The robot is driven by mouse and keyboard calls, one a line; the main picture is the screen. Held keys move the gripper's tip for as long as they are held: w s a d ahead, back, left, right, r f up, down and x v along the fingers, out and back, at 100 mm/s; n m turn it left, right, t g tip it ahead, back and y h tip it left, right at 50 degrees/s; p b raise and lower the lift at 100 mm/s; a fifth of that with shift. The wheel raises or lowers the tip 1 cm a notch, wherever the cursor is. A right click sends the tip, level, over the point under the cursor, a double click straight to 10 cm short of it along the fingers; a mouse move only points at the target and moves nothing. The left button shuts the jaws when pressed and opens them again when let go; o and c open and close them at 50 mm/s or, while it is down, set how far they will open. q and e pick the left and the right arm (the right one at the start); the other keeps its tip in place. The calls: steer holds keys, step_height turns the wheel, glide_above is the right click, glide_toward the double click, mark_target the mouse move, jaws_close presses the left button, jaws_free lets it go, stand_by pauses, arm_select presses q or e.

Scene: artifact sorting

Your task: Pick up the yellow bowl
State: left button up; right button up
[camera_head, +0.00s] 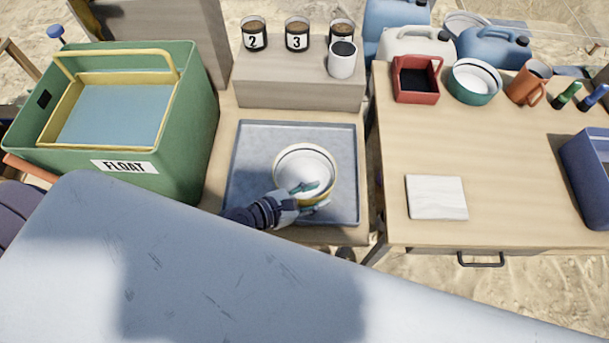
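The yellow bowl (292,161) sits on a grey-blue tray (252,150) in the middle of the view. Its inside is white with a dark line near the rim, and a strip of yellow outer wall shows at its near side. My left gripper (320,195) is at the bowl's near side. One finger reaches over the rim into the bowl and the other is outside the near wall. The fingers are spread apart, with the wall between them; firm contact does not show. My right gripper is not in view.
A green bin labelled FLOAT (190,130) stands left of the tray. Numbered cups (297,36) and a white cup (342,62) stand on a wooden block (290,90) behind it. The right table (500,145) holds a white slab (437,197), red box (416,80) and green bowl (474,82).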

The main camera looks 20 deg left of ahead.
arm_select(q)
steer(key=shift+x, duration=1.05)
steer(key=shift+a, duration=0.1)
steer(key=shift+s, duration=0.1)
steer(key=shift+c, duration=0.3)
jaws_close()
steer(key=shift+r, duration=0.15)
